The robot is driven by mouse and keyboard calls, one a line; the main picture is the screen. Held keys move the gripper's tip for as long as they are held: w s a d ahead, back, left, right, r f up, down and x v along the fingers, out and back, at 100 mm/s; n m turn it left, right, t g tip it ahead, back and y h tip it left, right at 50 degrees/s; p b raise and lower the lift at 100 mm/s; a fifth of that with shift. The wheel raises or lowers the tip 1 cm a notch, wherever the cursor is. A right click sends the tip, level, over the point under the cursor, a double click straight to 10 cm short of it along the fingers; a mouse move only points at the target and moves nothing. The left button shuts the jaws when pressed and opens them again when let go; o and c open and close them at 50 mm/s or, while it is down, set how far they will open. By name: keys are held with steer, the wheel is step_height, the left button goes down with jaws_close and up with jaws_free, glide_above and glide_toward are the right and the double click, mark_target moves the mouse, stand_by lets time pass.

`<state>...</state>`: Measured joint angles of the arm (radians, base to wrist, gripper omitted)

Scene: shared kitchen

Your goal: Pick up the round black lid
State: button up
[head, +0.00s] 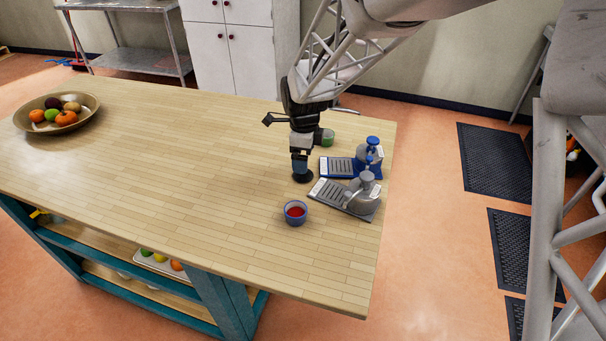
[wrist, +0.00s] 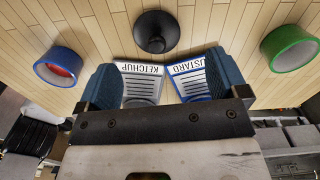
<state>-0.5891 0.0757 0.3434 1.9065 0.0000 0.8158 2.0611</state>
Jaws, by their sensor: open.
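The round black lid (wrist: 156,32) lies on the wooden tabletop, a dark disc with a small raised knob in the middle. In the head view the lid (head: 303,178) shows just below my gripper (head: 300,163). In the wrist view my gripper (wrist: 155,78) is open, with its two blue-grey fingers apart and nothing held. The lid shows above the gap between the fingers in that picture, clear of both. The height of the fingertips above the lid is hard to tell.
A grey ketchup stand (head: 345,196) and a blue mustard stand (head: 352,163) are close on the right. A blue bowl with red contents (head: 295,213) is in front; a green container (head: 327,137) is behind. A fruit bowl (head: 20,122) is far left. The table's middle is clear.

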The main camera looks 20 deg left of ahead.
mark_target(307, 177)
stand_by(0.3)
steer(key=shift+s+f, duration=0.15)
steer(key=shift+f, duration=1.15)
steer(key=shift+s+f, duration=0.1)
steer(key=shift+f, duration=1.2)
steer(key=c, duration=1)
